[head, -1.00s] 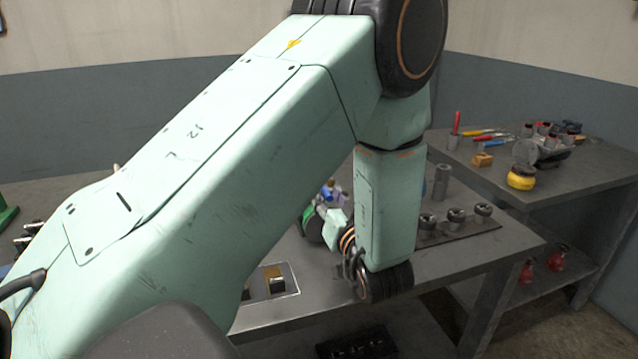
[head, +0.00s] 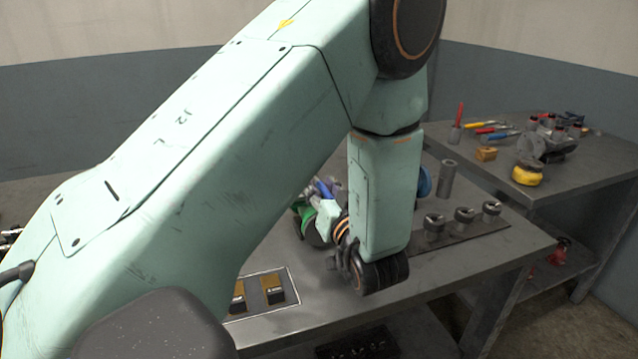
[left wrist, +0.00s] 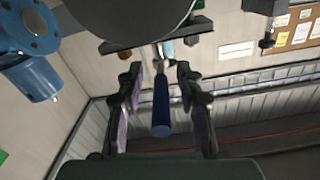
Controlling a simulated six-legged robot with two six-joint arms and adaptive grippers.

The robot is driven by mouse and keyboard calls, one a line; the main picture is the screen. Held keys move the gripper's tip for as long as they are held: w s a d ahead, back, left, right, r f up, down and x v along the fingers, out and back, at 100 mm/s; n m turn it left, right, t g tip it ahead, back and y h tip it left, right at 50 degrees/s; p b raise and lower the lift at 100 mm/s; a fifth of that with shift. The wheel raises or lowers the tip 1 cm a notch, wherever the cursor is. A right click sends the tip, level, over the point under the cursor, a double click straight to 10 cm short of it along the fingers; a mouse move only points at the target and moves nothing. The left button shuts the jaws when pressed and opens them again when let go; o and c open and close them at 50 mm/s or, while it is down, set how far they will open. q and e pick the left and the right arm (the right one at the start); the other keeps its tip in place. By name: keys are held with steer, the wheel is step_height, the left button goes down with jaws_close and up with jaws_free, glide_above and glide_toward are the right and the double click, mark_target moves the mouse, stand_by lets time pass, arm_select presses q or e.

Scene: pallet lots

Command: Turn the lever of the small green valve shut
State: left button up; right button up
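In the head view the small green valve (head: 306,214) stands on the grey workbench, partly hidden by my left arm and hand. A blue lever grip (head: 325,187) shows just above it. In the left wrist view the blue lever (left wrist: 161,108) lies between the two fingers of my left gripper (left wrist: 159,70), with a gap showing on each side. The fingers are apart and the gripper is open. The lever's metal shank runs up towards a dark grey round body. In the head view the left gripper (head: 318,203) is at the valve, its fingers mostly hidden. My right gripper is not in view.
A blue flanged part (left wrist: 38,60) is close by in the left wrist view. On the bench stand a grey cylinder (head: 448,179), a strip with round knobs (head: 464,219) and a framed plate with brown blocks (head: 273,288). A second table (head: 480,165) holds tools.

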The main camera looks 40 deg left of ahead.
arm_select(q)
steer(key=shift+a+r, duration=0.1)
steer(key=shift+r, duration=0.05)
steer(key=shift+w+a, duration=0.2)
steer(key=shift+s+d, duration=0.2)
steer(key=shift+d, duration=0.05)
steer(key=c, duration=0.4)
steer(key=shift+a, duration=0.1)
jaws_close()
